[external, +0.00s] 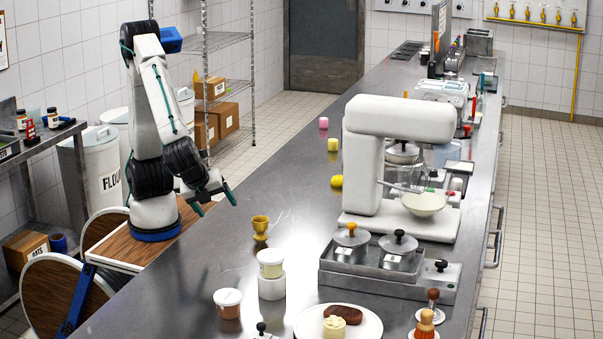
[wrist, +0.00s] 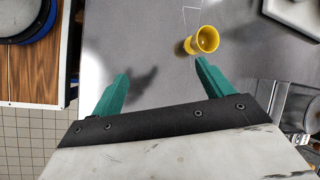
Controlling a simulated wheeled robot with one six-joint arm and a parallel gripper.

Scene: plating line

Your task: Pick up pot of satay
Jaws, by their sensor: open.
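A small tub with a white lid and brown contents (external: 228,304) stands on the steel counter at the front in the external view. It may be the pot of satay; I can read no label on it. A similar tub with pale contents (external: 271,264) sits on a white block just behind it to the right. My gripper (external: 216,205) is open and empty above the counter's left edge, well behind both tubs. Its green fingers are spread in the wrist view (wrist: 163,72), with bare counter between them. Neither tub shows in the wrist view.
A yellow egg cup (external: 260,228) stands near my gripper, also beyond the right finger in the wrist view (wrist: 207,39). A white mixer (external: 369,165), a rack of lidded pots (external: 330,265) and a plate (external: 305,323) with food stand to the right.

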